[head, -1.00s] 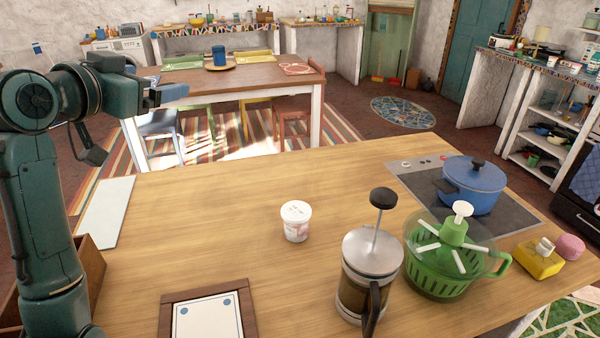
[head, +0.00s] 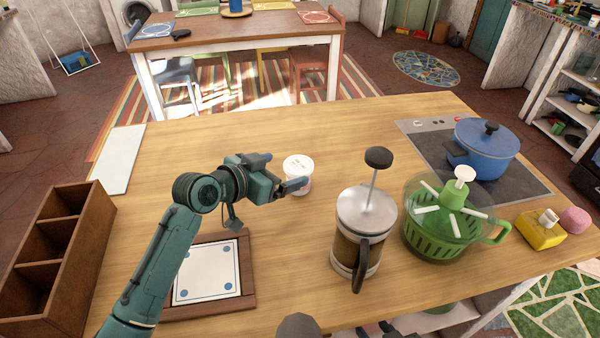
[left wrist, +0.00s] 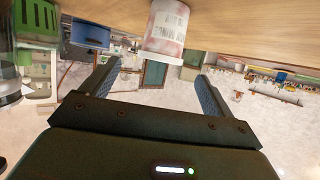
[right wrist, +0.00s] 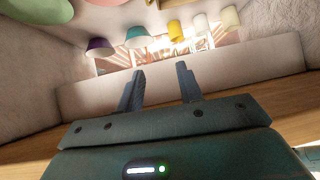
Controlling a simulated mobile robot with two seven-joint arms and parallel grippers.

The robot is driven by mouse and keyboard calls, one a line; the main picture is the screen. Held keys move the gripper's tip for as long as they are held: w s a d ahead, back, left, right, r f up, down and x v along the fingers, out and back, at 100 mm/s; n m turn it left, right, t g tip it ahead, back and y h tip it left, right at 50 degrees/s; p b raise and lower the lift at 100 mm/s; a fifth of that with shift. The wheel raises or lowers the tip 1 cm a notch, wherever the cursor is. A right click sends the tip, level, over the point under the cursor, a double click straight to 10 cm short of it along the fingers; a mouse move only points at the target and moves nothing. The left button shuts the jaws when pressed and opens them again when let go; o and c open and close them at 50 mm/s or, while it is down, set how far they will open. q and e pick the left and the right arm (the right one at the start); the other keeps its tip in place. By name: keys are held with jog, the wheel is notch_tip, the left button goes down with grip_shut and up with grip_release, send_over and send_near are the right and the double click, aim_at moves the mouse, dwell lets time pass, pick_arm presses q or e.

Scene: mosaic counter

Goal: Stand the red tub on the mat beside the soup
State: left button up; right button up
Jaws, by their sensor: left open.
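The tub (head: 298,172) is white with faded pink-red markings and a white lid. It stands upright on the wooden counter in the head view. My left gripper (head: 287,174) is beside it, overlapping its lower left. In the left wrist view the tub (left wrist: 167,28) shows upside down, ahead of the spread fingers (left wrist: 153,72), with nothing held. My right gripper (right wrist: 160,72) has its fingers apart and empty. Coloured mats lie on the dining table behind, including a red one (head: 317,17) and a yellow one (head: 272,4). I cannot make out any soup.
A French press (head: 362,225) stands right of the tub, then a green salad spinner (head: 440,235) and a blue pot (head: 485,150) on the hob. A wooden divided box (head: 50,260) and a framed tile (head: 207,275) lie left. The counter's back middle is clear.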

aim_at(294, 166)
pick_arm(q)
jog(key=shift+p+x, duration=0.4)
jog(key=shift+x, duration=2.8)
jog(key=c, duration=1.3)
